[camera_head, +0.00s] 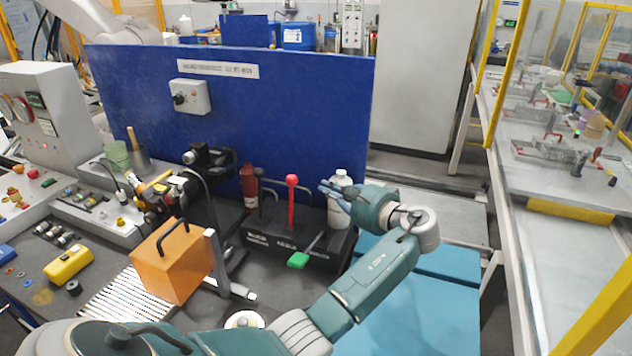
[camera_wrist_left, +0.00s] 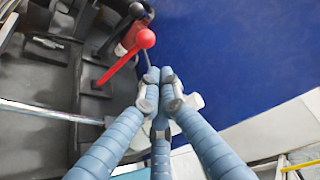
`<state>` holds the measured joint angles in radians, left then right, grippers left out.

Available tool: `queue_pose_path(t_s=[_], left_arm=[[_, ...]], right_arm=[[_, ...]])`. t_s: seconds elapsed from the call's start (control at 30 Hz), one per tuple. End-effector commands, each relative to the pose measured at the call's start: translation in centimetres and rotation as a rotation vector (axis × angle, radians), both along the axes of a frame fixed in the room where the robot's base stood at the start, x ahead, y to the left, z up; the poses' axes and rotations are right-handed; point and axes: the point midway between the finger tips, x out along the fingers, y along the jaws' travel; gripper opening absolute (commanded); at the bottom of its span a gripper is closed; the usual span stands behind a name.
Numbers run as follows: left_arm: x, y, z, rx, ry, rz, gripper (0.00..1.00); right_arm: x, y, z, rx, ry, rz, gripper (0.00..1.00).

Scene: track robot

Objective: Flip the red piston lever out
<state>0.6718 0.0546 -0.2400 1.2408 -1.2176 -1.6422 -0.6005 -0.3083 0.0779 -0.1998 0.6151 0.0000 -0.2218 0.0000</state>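The red piston lever (camera_head: 291,200) stands upright with a round red knob on a black lever box (camera_head: 290,243). In the left wrist view the red lever (camera_wrist_left: 122,63) shows its knob just left of the fingertips. My left gripper (camera_head: 334,192) is right of the red knob at about its height, apart from it. In the left wrist view its blue-grey fingers (camera_wrist_left: 160,78) come together at the tips, with nothing seen between them. My right gripper is not in view.
A dark lever (camera_head: 260,185) stands left of the red one, and a green-ended lever (camera_head: 299,259) leans towards me. A white bottle (camera_head: 340,212) stands close behind my left gripper. A red cylinder (camera_head: 249,183) and a blue panel (camera_head: 290,110) are behind. An orange box (camera_head: 172,262) sits left.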

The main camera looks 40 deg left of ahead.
Motion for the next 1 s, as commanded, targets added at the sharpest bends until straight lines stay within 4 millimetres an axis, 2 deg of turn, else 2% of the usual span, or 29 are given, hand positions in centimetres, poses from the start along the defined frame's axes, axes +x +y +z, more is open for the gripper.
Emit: queue_pose_path(t_s=[0.23, 0.5, 0.7, 1.0], left_arm=[[0.7, 4.2, -0.3, 0.001, 0.005, 0.004, 0.00], [1.5, 8.1, -1.1, 0.000, 0.001, 0.003, 0.00], [1.8, 9.1, -1.5, -0.001, 0.000, 0.001, 0.00], [1.8, 9.1, -1.5, 0.000, -0.001, 0.001, 0.00]], right_arm=[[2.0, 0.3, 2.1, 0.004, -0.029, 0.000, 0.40], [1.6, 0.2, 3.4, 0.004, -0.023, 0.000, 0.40], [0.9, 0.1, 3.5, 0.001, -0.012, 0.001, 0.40], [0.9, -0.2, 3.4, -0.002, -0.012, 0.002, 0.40]])
